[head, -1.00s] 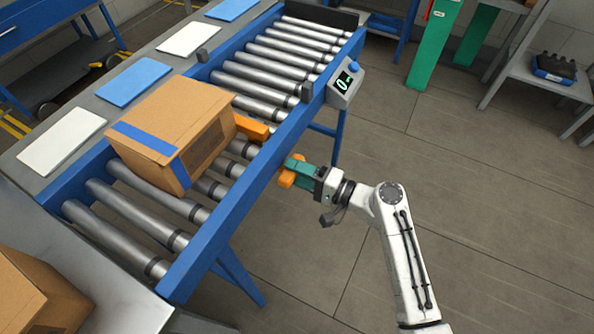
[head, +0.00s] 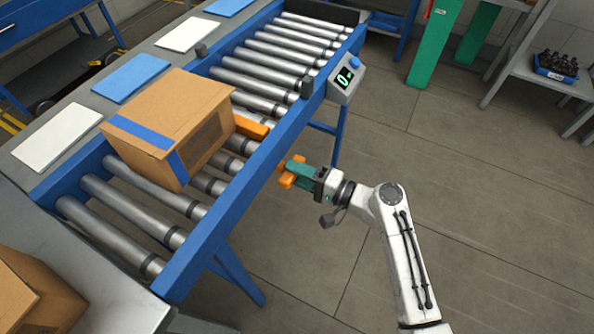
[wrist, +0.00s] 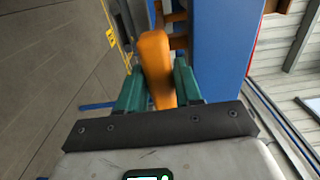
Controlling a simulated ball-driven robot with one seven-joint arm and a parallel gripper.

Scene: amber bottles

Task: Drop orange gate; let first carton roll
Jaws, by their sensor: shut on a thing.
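The carton (head: 172,118), brown with blue tape, sits on the rollers of the blue-railed conveyor. The orange gate (head: 250,127) shows as a bar above the rollers, against the carton's right side. An orange handle (wrist: 156,66) lies between my green fingers in the wrist view, outside the near blue rail. My gripper (head: 290,171) is shut on this handle. The fingers hide part of it in the head view. A second carton (head: 35,295) stands at the lower left on a grey surface.
A counter box (head: 345,80) reading 0 is fixed to the near rail. The rollers (head: 270,70) beyond the gate are empty. White and blue panels lie along the far side. A shelf with a blue crate of dark bottles (head: 556,66) stands at right.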

